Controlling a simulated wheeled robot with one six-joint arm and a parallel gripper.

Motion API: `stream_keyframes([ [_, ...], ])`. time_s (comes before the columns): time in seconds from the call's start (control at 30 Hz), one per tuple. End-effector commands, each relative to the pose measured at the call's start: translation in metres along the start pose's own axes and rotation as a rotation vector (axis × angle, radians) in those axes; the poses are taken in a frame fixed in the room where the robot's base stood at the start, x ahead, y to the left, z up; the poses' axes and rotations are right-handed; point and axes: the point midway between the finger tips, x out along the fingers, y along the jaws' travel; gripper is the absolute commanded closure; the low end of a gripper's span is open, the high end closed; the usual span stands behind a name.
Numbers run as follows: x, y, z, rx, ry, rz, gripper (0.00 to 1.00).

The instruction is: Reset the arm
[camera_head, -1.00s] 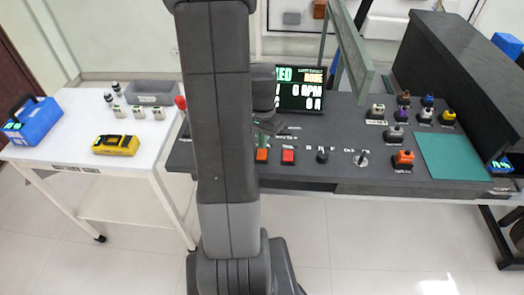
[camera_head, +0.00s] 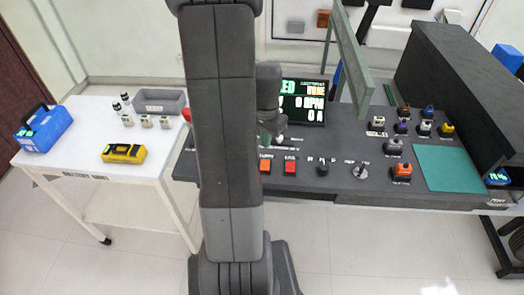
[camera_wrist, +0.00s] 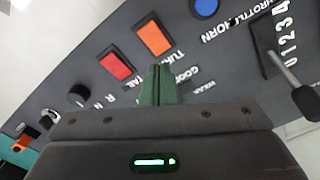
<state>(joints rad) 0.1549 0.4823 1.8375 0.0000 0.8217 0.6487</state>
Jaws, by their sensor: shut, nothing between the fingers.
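My arm stands upright in the middle of the head view and hides part of the dark control console (camera_head: 330,185). My gripper (camera_head: 265,138) shows partly behind it, low over the console in front of the display. In the wrist view the green fingers of my gripper (camera_wrist: 158,85) are together with nothing between them. They point over the panel near an orange switch (camera_wrist: 153,38) and a red switch (camera_wrist: 115,65). I cannot tell whether the fingertips touch the panel.
A display (camera_head: 303,103) and a green-grey frame (camera_head: 350,60) stand behind the gripper. A lever (camera_wrist: 290,75) is at right in the wrist view. A white table (camera_head: 85,160) at left holds a blue box (camera_head: 45,130), a yellow device (camera_head: 124,153) and a grey bin (camera_head: 160,101).

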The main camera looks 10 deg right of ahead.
Motion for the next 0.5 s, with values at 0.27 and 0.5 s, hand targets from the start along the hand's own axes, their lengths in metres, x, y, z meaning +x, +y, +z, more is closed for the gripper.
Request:
stream_keyframes([
  [0.27, 0.014, 0.000, 0.000, 0.000, 0.000, 0.000, 1.00],
  [0.5, 0.042, 0.000, 0.000, 0.000, -0.002, 0.001, 1.00],
])
